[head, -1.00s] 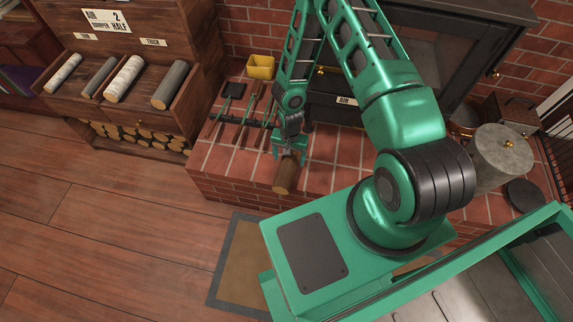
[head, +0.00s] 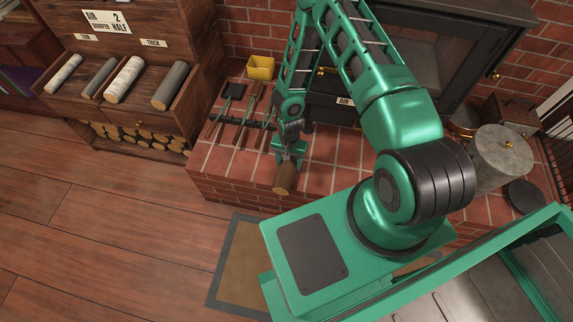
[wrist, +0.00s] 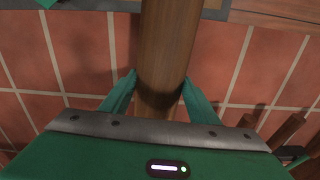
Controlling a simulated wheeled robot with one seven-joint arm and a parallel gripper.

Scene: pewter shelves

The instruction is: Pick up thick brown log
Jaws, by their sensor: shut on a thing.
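The thick brown log (head: 285,181) is at the front of the brick hearth, its cut end facing the front edge. My gripper (head: 290,158) is over its far part, pointing down. In the wrist view the log (wrist: 165,50) runs up the picture between the two green fingers of my gripper (wrist: 158,88), one finger against each side. My gripper is shut on the log. I cannot tell whether the log touches the bricks or is slightly above them.
A stove stands behind. A wooden log rack (head: 120,95) with grey and pale logs is at left. A lidded metal bin (head: 500,155) stands at right.

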